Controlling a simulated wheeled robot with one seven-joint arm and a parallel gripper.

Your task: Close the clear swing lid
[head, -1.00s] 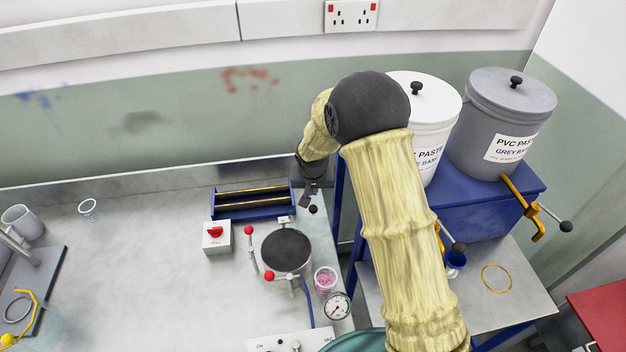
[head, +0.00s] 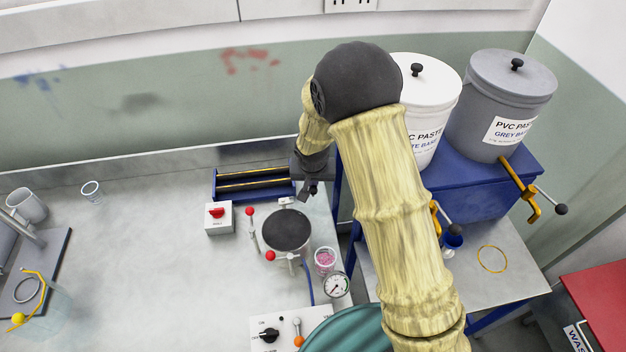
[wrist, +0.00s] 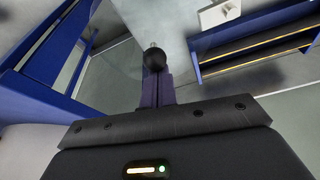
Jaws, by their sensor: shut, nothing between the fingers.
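The round vacuum pot (head: 287,230) with a dark top stands on the bench, with red-knobbed clamps at its rim. A black ball knob (wrist: 154,58) on a short stem shows in the wrist view, directly ahead of my fingers; it looks like the lid's knob. The clear lid's pane is too transparent to outline surely. My gripper (head: 309,192) is shut and empty, just behind and right of the pot, above the bench. In the wrist view my fingers (wrist: 155,92) point at the knob; I cannot tell whether they touch it.
A blue rack (head: 232,188) and a white switch box (head: 218,217) stand left of my gripper. A cup of pink material (head: 325,260) and a gauge (head: 337,284) stand right of the pot. The blue stand (head: 480,190) bears two paste tubs. The bench's left middle is clear.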

